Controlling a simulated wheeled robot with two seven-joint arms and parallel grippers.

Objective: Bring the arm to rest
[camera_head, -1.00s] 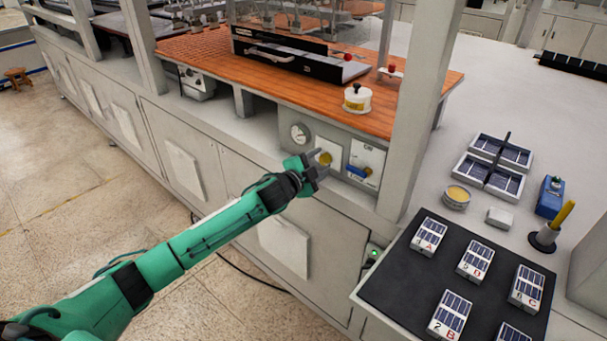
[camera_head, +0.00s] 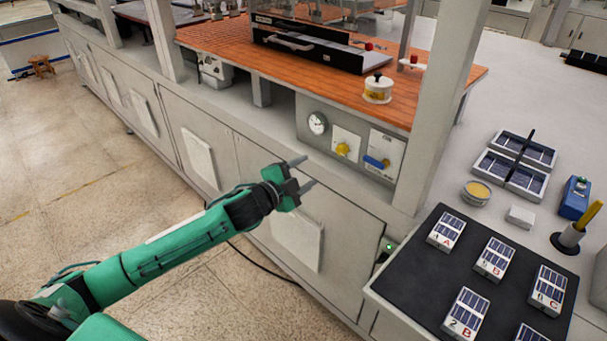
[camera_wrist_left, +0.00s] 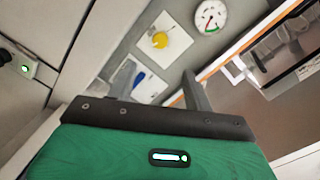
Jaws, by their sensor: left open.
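My left arm comes in from the left in the head view. My left gripper (camera_head: 306,173) is open and empty, in front of the grey cabinet and below the control panel. A yellow knob (camera_head: 342,149) and a blue-handled valve (camera_head: 376,162) sit on the panel beside a round gauge (camera_head: 318,123). The gripper is apart from all of them. The left wrist view also shows the yellow knob (camera_wrist_left: 160,40), the blue handle (camera_wrist_left: 138,80) and the gauge (camera_wrist_left: 211,16) beyond the gripper. My right gripper is not in view.
A black mat (camera_head: 412,283) with several lettered cell boxes lies on the right bench. An upright post (camera_head: 441,100) stands between the panel and that bench. An orange worktop (camera_head: 300,69) is above the panel. The floor (camera_head: 75,165) at left is clear.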

